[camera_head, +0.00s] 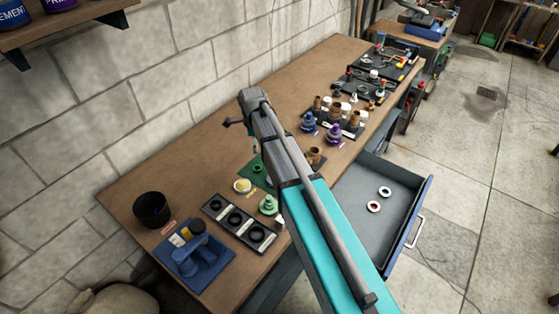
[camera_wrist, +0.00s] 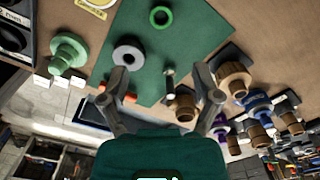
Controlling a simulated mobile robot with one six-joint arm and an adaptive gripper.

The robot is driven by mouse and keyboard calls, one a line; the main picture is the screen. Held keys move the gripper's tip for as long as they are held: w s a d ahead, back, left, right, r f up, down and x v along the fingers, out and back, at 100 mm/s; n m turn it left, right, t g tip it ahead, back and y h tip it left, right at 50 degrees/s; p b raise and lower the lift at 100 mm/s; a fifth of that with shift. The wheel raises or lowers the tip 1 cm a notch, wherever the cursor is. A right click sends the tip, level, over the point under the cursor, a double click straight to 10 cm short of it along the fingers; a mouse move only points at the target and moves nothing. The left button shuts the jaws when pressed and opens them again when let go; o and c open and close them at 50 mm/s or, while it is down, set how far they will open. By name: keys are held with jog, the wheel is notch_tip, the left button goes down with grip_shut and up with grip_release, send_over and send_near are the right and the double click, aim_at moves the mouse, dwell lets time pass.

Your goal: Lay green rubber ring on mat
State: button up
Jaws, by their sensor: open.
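The green mat (camera_wrist: 190,35) lies on the brown workbench; in the head view only part of the mat (camera_head: 248,176) shows beside my arm. The green rubber ring (camera_wrist: 161,16) lies flat on the mat near the top of the wrist view, with nothing gripping it. A grey ring (camera_wrist: 127,56) and a small upright bolt-like piece (camera_wrist: 168,86) are also over the mat. My gripper (camera_wrist: 162,78) is open, its two fingers apart and empty, with the green ring beyond the fingertips. My arm hides part of the mat in the head view.
A green flanged spool (camera_head: 268,205) and a black tray of dark rings (camera_head: 238,222) stand nearby. Brown, blue and purple flanged pieces (camera_head: 334,134) stand farther along the bench. An open drawer (camera_head: 424,205) holds two rings. A black bowl (camera_head: 152,209) stands at the left.

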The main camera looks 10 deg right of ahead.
jog(key=s+d+n, duration=0.7)
jog(key=s+n, duration=0.2)
jog(key=s, duration=0.1)
jog(key=s+d+n, duration=0.7)
jog(key=s+n, duration=0.3)
jog(key=shift+s+d, duration=0.15)
jog(key=shift+s, duration=0.2)
jog(key=c, duration=0.3)
jog(key=shift+c, duration=0.2)
